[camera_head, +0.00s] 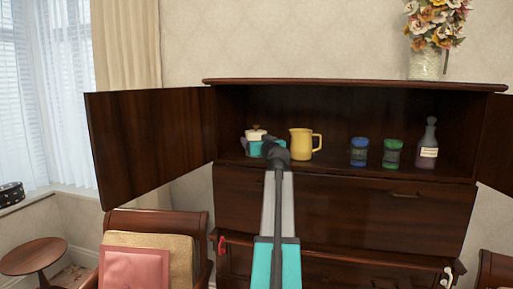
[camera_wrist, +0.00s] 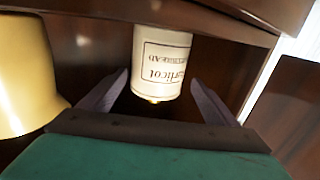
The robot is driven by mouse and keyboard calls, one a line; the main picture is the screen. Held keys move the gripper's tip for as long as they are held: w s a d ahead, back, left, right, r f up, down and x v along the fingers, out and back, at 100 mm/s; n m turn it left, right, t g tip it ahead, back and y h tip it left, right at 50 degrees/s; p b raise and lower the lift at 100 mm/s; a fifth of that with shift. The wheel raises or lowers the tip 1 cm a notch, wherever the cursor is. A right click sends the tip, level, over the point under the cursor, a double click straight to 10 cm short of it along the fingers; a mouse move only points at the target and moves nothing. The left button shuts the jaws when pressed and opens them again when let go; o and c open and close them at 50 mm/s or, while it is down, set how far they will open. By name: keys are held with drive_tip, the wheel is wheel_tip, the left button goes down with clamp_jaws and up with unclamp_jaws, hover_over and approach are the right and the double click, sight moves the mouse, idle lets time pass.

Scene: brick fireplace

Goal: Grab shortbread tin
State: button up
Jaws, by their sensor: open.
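The shortbread tin (camera_wrist: 163,55) is a white cylinder with dark lettering, upside down in the wrist view, and a small gold knob at its lower end there. In the head view, the white tin (camera_head: 255,133) stands in the open cabinet, partly hidden behind my gripper. My gripper (camera_wrist: 160,78) is open, with one dark finger on each side of the tin's near end in the wrist view. I cannot tell whether either finger touches it. In the head view, my teal gripper (camera_head: 260,149) is at the shelf, left of the yellow jug.
The yellow jug (camera_head: 301,144) stands close to the right of the tin. A blue jar (camera_head: 359,152), a green jar (camera_head: 392,154) and a grey bottle (camera_head: 428,147) are farther right on the shelf. The open left cabinet door (camera_head: 150,145) juts out beside the opening.

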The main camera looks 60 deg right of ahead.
idle(0.3)
drive_tip(key=shift+w+d+r+p, duration=0.15)
drive_tip(key=shift+w+d+p, duration=0.15)
drive_tip(key=shift+d+p, duration=0.15)
drive_tip(key=shift+p+x, duration=0.85)
drive_tip(key=shift+x, duration=1.25)
drive_tip(key=shift+s, duration=0.1)
drive_tip(key=c, duration=1.2)
drive_tip(key=shift+r, duration=0.1)
